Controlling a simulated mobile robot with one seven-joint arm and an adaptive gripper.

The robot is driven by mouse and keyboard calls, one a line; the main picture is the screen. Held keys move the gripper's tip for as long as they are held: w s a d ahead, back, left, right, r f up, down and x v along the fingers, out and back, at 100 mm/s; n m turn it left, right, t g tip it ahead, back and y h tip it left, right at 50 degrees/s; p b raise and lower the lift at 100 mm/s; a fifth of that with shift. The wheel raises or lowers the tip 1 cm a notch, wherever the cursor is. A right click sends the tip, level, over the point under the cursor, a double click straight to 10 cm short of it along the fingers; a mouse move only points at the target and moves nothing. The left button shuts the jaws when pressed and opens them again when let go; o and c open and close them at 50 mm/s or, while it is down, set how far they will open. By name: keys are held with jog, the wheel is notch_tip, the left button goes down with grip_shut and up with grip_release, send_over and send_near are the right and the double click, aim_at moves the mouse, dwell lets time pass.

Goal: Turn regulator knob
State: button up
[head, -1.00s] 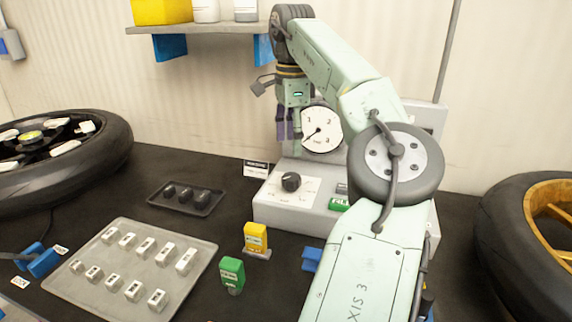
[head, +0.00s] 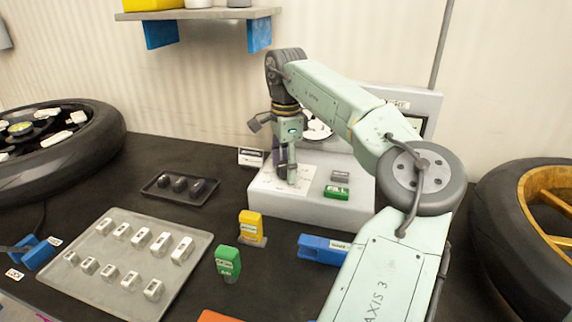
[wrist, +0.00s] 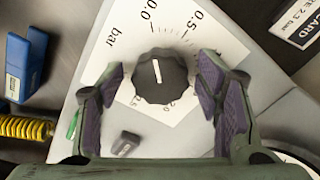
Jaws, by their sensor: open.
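The regulator knob (wrist: 160,82) is dark and ribbed, with a white pointer line aimed near the 0.0 mark. It sits on a white bar scale plate (wrist: 185,118), which also shows in the head view (head: 270,181) on top of the grey regulator box (head: 310,208). My gripper (wrist: 162,72) is open, with one purple-padded finger on each side of the knob in the wrist view. A gap shows between the pads and the knob. In the head view my gripper (head: 287,178) is over the scale plate and hides the knob. My arm partly covers the gauge (head: 318,130).
A green-labelled block (head: 336,192) and a grey block (head: 341,177) sit beside the plate. A small sign (head: 251,157) stands left of the box.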

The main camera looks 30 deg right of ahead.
jog(key=c, duration=1.2)
jog(key=shift+o, duration=0.2)
